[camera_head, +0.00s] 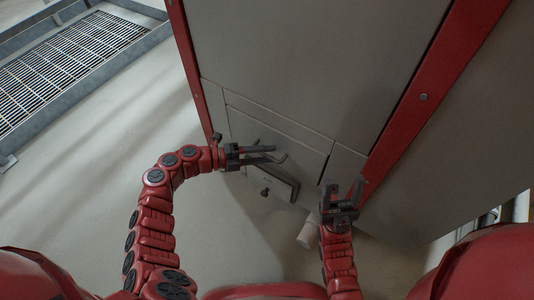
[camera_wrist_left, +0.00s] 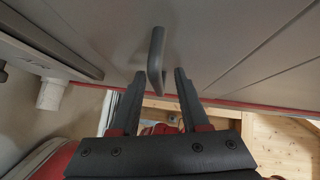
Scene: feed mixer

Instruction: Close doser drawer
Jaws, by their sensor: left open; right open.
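The doser drawer front (camera_head: 300,140) is a flat grey panel low on the large grey machine. I cannot tell how far it stands out. Its dark bent handle (camera_head: 281,159) is just beyond my left gripper (camera_head: 268,154). That gripper is open, its fingers pointing at the panel. In the left wrist view the handle (camera_wrist_left: 157,62) stands ahead of and between the open fingertips (camera_wrist_left: 158,78); no grip on it shows. My right gripper (camera_head: 343,191) is open and empty, fingers upward, in front of the machine's red corner post at the right of the drawer.
A dark grey ledge (camera_head: 280,186) with a small knob (camera_head: 265,193) is below the handle. A pale cylinder (camera_head: 307,231) is beside my right wrist. Red posts (camera_head: 424,97) edge the machine. A metal grating (camera_head: 70,62) lies at the upper left. The floor at left is clear.

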